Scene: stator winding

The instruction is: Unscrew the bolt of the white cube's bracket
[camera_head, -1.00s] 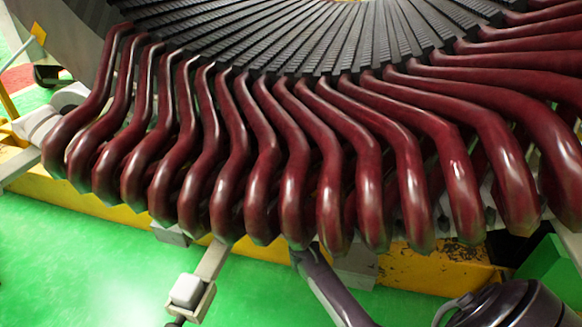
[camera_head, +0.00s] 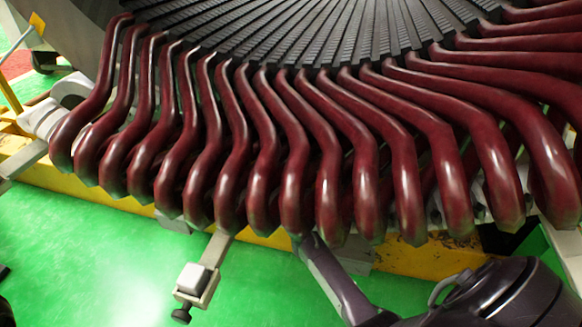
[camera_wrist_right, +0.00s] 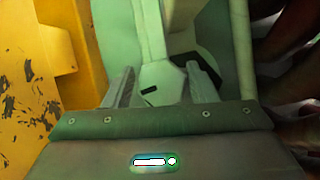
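The white cube (camera_head: 193,279) sits in a pale bracket (camera_head: 211,288) at the end of a bar under the coils, in the head view. The bracket's dark bolt (camera_head: 182,314) sticks out at its lower left, with a round knob-like head. My right arm reaches up from the lower right in the head view, and its gripper is hidden behind the coils. In the right wrist view my right gripper (camera_wrist_right: 162,88) has its two fingers apart. A pale hexagonal part with a dark slot (camera_wrist_right: 161,84) shows between or beyond them; contact cannot be told. My left gripper is not in view.
Dark red coil ends (camera_head: 295,190) hang over the work area from the stator core. A yellow base beam (camera_head: 420,257) runs below them and shows at left in the wrist view (camera_wrist_right: 40,75). Green floor (camera_head: 90,260) around the bracket is clear.

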